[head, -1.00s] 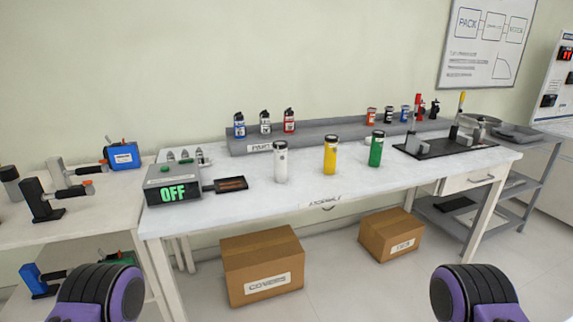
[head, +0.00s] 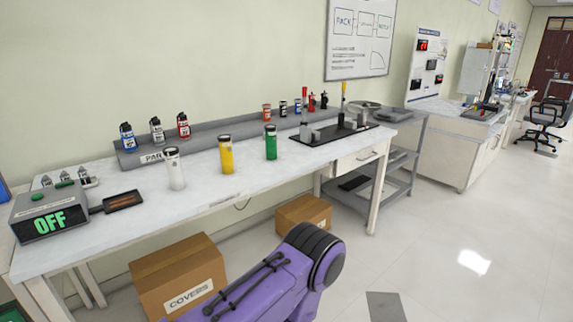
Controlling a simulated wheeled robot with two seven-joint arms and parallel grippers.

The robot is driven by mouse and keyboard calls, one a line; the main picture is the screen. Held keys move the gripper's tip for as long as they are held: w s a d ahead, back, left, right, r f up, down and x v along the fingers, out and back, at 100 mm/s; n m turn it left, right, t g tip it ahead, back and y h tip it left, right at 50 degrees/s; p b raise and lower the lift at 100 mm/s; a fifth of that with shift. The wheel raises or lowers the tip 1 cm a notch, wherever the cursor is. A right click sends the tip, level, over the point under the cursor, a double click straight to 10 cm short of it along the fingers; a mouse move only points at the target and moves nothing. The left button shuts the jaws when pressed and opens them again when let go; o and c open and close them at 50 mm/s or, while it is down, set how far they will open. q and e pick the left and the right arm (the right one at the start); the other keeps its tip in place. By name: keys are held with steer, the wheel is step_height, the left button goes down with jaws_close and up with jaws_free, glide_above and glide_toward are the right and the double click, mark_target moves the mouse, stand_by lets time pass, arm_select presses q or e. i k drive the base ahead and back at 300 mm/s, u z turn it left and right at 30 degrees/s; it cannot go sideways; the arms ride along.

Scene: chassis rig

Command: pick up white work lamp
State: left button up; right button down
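Nothing touches the white lamp. A purple arm link of mine shows at the bottom middle, below the bench top. Neither gripper shows in the head view.
A grey box reading OFF (head: 48,213) and a dark tray (head: 122,200) lie left of the lamps. A grey raised shelf (head: 215,136) with small bottles runs behind. A black fixture plate (head: 340,135) is at right. Cardboard boxes (head: 178,272) stand below. Floor at right is mostly clear.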

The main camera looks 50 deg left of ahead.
mark_target(177, 181)
steer(key=z, duration=1.35)
steer(key=k, duration=1.55)
steer(key=u, duration=1.8)
